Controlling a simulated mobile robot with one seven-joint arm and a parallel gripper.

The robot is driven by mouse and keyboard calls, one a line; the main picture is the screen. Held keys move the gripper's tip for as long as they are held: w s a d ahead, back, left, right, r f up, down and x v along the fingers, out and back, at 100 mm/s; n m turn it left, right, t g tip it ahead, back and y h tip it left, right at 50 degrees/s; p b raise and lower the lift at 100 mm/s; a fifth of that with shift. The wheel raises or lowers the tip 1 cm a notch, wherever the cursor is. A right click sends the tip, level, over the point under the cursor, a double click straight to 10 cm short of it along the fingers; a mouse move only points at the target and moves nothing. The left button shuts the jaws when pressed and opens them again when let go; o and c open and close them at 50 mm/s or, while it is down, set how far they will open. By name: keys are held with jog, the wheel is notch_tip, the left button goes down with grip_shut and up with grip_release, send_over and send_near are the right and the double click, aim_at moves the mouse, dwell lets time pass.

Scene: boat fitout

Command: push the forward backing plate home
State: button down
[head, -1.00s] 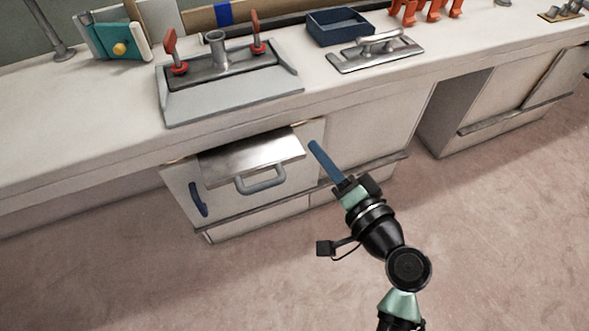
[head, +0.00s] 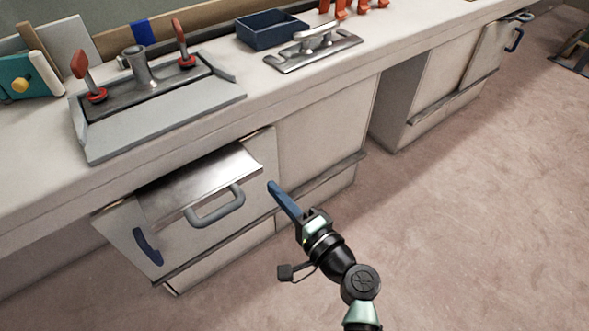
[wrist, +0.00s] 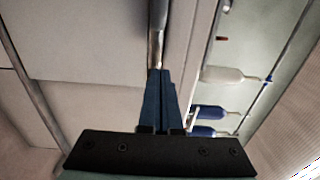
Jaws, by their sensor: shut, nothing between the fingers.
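A shiny metal plate (head: 205,180) with a grey handle (head: 216,207) juts from the top of a cabinet under the counter. I cannot tell for sure whether it is the forward backing plate. On the counter, a grey base (head: 165,112) carries a post and two red-handled fittings (head: 90,92). My gripper (head: 271,184) has its blue fingers shut and empty, just right of the plate and handle. In the wrist view the shut fingers (wrist: 159,72) point at a narrow metal edge (wrist: 156,35); contact cannot be told.
A cabinet front with a blue pull (head: 147,246) lies below the plate. A metal cleat (head: 313,48) and a blue tray (head: 270,30) stand on the counter. Bottles (wrist: 222,75) show at the right of the wrist view. Open carpet (head: 460,220) lies right of my arm.

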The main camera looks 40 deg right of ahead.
send_near(245, 159)
jog(key=shift+w+d+r+b, duration=0.15)
jog(key=shift+w+b, duration=0.25)
jog(key=shift+w, duration=0.75)
jog(key=w+b, duration=0.1)
jog(key=w, duration=0.2)
jog(key=w+b, duration=0.2)
jog(key=w, duration=0.2)
jog(key=shift+a, duration=0.2)
jog(key=shift+w+b, duration=0.3)
jog(key=shift+b, duration=0.05)
jog(key=shift+r, duration=0.3)
jog(key=shift+w+a, duration=0.1)
